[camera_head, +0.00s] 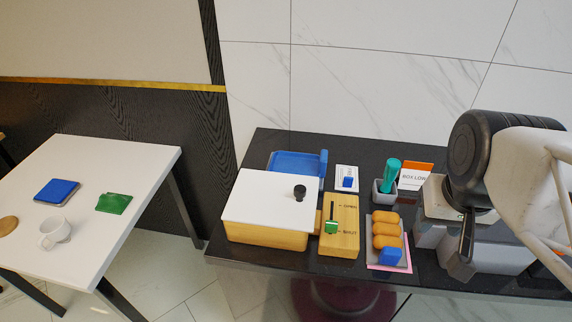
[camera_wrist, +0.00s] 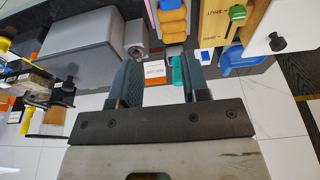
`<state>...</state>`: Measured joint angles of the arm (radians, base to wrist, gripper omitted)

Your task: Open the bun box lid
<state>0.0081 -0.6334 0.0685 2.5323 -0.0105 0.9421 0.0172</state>
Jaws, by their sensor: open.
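The bun box (camera_head: 265,234) is a light wooden box at the left of the dark counter. Its flat white lid (camera_head: 255,200) lies on top, with a black knob (camera_head: 299,193) near the right side. In the wrist view, which looks upside down, the lid (camera_wrist: 300,18) and knob (camera_wrist: 277,42) show at the upper right. My gripper (camera_wrist: 161,70) is open and empty between its two dark fingers. It is apart from the lid, over the right part of the counter; in the head view my arm hides part of it.
A wooden block with a green slider (camera_head: 331,227) stands just right of the box. Orange buns (camera_head: 386,228) and a blue block (camera_head: 390,256) lie on a tray beside it. A blue tray (camera_head: 292,163) is behind. A teal cylinder (camera_head: 391,172) stands in a holder near a "BOX LOW" card (camera_head: 414,177).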

